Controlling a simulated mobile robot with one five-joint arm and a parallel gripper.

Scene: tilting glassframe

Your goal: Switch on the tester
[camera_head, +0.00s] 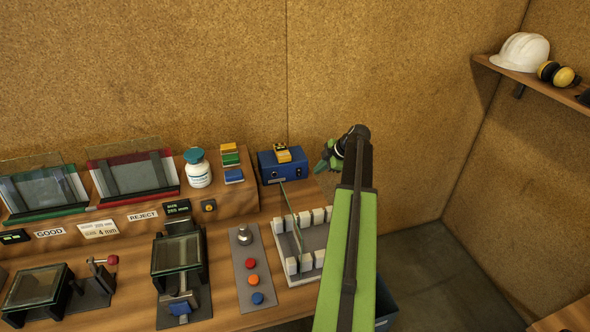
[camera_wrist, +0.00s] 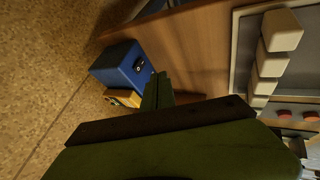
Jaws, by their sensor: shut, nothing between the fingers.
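A blue box (camera_head: 268,174), which looks like the tester, stands on the raised wooden shelf against the back wall.
A rack with white slotted blocks (camera_head: 305,262) holds an upright glass pane in front of the box. A grey panel with coloured buttons (camera_head: 245,275) is left of the rack. A white bottle (camera_head: 198,172) and coloured blocks (camera_head: 231,160) stand left of the box.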

